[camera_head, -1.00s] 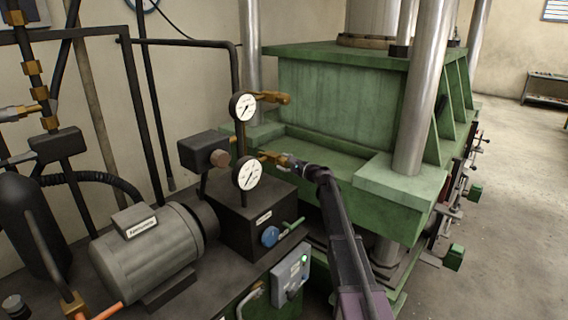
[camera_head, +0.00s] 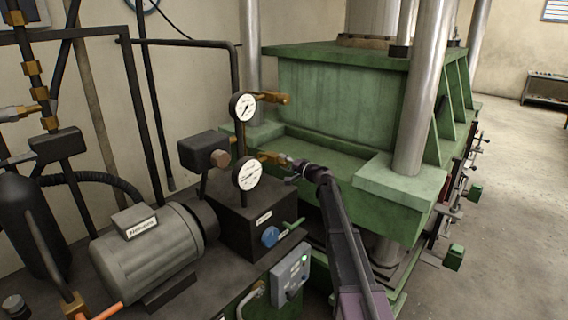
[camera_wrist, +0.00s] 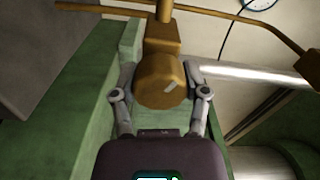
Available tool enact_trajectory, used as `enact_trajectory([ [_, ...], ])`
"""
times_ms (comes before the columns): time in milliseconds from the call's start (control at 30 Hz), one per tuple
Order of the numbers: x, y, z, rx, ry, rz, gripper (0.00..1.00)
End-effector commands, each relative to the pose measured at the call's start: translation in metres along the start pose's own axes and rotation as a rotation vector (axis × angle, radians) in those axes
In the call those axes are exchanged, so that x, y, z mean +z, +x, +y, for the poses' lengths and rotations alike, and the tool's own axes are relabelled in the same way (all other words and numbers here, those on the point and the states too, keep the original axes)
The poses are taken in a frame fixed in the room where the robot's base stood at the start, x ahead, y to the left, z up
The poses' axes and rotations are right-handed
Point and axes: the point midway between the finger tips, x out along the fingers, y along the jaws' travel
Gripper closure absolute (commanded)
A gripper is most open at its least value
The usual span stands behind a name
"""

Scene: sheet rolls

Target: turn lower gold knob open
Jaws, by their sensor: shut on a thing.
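The lower gold knob (camera_wrist: 160,82) sits between the two fingers of my gripper (camera_wrist: 160,90) in the wrist view, and the fingers are closed on its sides. In the head view, the lower gold valve (camera_head: 272,158) is beside the lower gauge (camera_head: 247,173). My gripper (camera_head: 298,168) reaches it from the right, and the knob itself is mostly hidden by the fingers there. The upper gold knob (camera_head: 283,99) stands above, beside the upper gauge (camera_head: 243,107), and is free.
The green press (camera_head: 340,105) stands behind and right of my gripper. A dark box with a blue knob (camera_head: 270,236) and a grey switch box (camera_head: 291,280) are below. A motor (camera_head: 148,255) is at left. The floor at right is open.

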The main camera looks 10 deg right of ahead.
Motion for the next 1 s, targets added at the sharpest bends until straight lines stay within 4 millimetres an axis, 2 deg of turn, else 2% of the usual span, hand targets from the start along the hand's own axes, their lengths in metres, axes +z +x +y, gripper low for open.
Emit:
enact_trajectory([
  [200,-0.0010,0.0018,-0.0008,-0.002,-0.197,0.002,0.89],
  [500,-0.0011,0.0019,-0.0009,-0.002,-0.393,0.002,0.89],
  [1000,-0.0011,0.0019,-0.0008,-0.002,-0.468,0.002,0.89],
])
